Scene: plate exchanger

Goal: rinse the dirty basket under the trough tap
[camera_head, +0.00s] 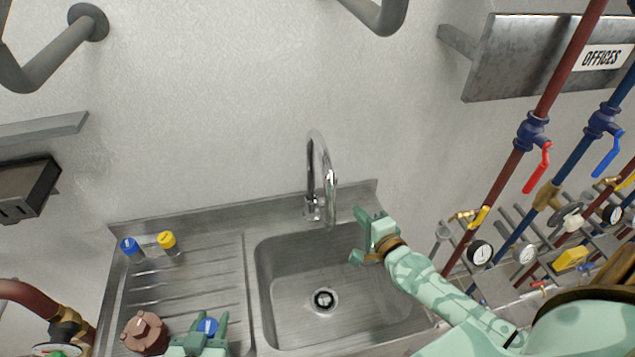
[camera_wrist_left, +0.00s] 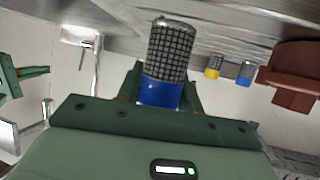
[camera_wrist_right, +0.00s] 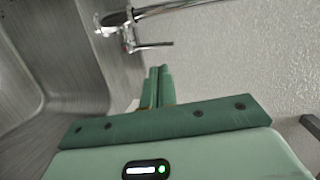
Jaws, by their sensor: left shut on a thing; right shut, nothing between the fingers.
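The basket (camera_wrist_left: 170,50) is a dark mesh cylinder with a blue end (camera_wrist_left: 160,93). My left gripper (camera_head: 205,336) is shut on it, low over the drainboard left of the basin. In the head view only the basket's blue end (camera_head: 208,326) shows; the mesh is hidden there. The chrome tap (camera_head: 320,170) arches over the back of the steel trough (camera_head: 275,285); no water shows. It also shows in the right wrist view (camera_wrist_right: 140,14). My right gripper (camera_head: 370,232) is shut and empty, at the basin's right rear, right of the tap.
A blue-topped item (camera_head: 130,246) and a yellow-topped item (camera_head: 167,240) stand at the drainboard's back left. A red-brown knobbed part (camera_head: 145,332) sits at its front left. The basin is empty around its drain (camera_head: 323,299). Pipes, valves and gauges (camera_head: 480,252) crowd the right.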

